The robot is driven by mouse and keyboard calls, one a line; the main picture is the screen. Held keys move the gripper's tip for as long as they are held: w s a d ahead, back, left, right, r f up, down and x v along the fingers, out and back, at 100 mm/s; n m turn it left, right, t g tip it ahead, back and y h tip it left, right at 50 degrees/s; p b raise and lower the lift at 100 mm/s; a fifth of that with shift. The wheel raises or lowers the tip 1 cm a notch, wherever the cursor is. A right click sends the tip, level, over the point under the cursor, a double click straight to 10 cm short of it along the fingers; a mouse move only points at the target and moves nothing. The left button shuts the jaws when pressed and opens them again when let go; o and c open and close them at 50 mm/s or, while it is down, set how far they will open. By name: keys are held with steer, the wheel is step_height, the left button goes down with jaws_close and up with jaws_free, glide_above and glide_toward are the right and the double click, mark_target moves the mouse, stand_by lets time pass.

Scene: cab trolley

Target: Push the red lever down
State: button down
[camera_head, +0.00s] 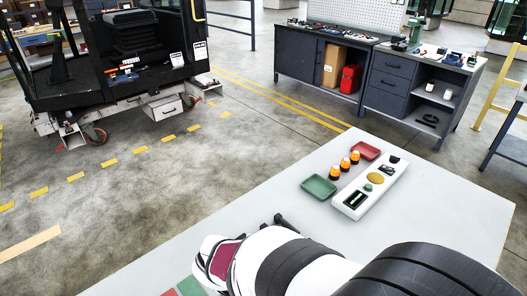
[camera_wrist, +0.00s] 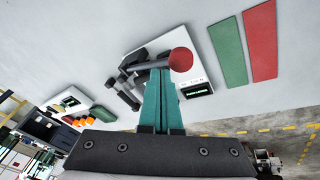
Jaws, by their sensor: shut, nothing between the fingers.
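In the wrist view, the red lever shows as a round red knob (camera_wrist: 181,59) close to my fingertips. It stands over a white control box (camera_wrist: 147,47) with dark lever parts (camera_wrist: 124,80) to the left and a small dark display (camera_wrist: 197,89) to the right. My gripper (camera_wrist: 160,73) has teal fingers that are shut together with nothing between them. The fingertips are just to the left of and below the knob in the picture. I cannot tell whether they touch it. In the head view, my arm hides the knob and most of the box.
A green mat (camera_wrist: 228,52) and a red mat (camera_wrist: 261,41) lie on the grey table (camera_head: 430,200). In the head view, a white panel (camera_head: 372,190), several orange lamps, a green tray (camera_head: 319,187) and a red tray (camera_head: 366,150) sit toward the table's far edge.

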steer(key=shift+s+a+f, duration=0.2)
steer(key=shift+f, duration=0.5)
steer(key=shift+s+a+f, duration=0.15)
steer(key=shift+s+f, duration=0.1)
steer(key=shift+f, duration=0.4)
steer(key=shift+s+a+f, duration=0.2)
steer(key=shift+f, duration=0.5)
stand_by(1.9)
steer(key=shift+r, duration=0.1)
steer(key=shift+w+d+r, duration=0.25)
steer(key=shift+r, duration=0.65)
steer(key=shift+w+d+r, duration=0.2)
steer(key=shift+w+r, duration=0.05)
steer(key=shift+r, duration=0.6)
steer(key=shift+w+d+r, duration=0.25)
steer(key=shift+r, duration=0.65)
steer(key=r, duration=0.3)
steer(key=w+d+r, duration=0.1)
steer(key=shift+w+d+r, duration=0.1)
steer(key=shift+r, duration=0.25)
